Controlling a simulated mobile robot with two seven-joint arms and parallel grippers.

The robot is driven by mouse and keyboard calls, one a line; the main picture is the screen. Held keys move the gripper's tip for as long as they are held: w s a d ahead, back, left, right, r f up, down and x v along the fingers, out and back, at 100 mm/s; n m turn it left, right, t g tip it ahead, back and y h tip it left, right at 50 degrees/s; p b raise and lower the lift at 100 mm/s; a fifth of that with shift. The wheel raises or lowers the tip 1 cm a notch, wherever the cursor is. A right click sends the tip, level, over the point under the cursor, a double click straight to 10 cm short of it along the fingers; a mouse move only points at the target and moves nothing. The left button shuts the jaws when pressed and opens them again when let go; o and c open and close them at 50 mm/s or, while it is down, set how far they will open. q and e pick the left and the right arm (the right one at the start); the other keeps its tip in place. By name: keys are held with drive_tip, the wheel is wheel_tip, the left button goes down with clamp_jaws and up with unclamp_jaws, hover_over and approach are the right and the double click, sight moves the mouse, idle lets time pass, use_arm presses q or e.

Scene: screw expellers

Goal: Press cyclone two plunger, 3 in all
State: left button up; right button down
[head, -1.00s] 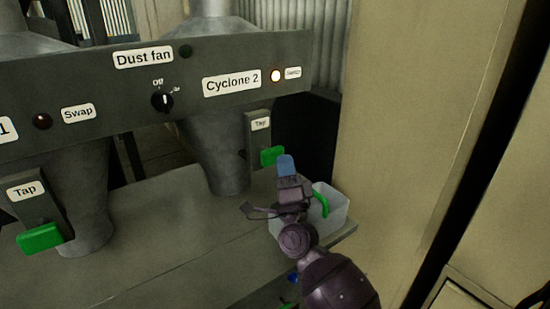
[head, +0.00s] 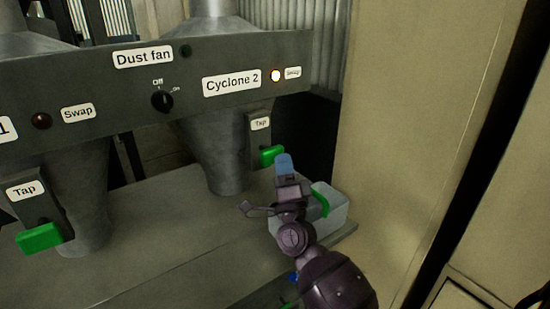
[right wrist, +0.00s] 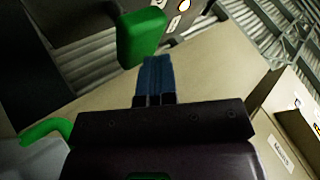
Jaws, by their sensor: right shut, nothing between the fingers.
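The Cyclone 2 label (head: 231,82) is on the grey panel, with a lit lamp (head: 275,76) to its right. Under it, a tap bracket carries a green plunger (head: 271,155), beside the lower part of the cyclone 2 cone (head: 222,160). My right gripper (head: 285,164) has its blue fingers shut and empty, just below and right of this plunger. In the right wrist view the fingers (right wrist: 155,78) point at the green plunger (right wrist: 141,36), close to its lower edge; whether they touch cannot be told. My left gripper is not in view.
A translucent container (head: 335,212) with a green handle stands beside my right gripper at the table's right end. Another green plunger (head: 39,237) hangs at the left under a Tap label. A Dust fan knob (head: 162,100) is on the panel. A beige wall (head: 410,130) bounds the right.

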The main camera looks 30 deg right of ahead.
drive_tip(key=shift+w+y, duration=0.3)
drive_tip(key=shift+w, duration=0.55)
idle(0.9)
drive_tip(key=shift+s, duration=0.15)
drive_tip(key=shift+s+p, duration=0.35)
drive_tip(key=shift+s, duration=1.05)
drive_tip(key=s, duration=0.3)
drive_tip(key=s+p, duration=0.1)
drive_tip(key=s, duration=0.1)
drive_tip(key=shift+d, duration=0.25)
idle(0.6)
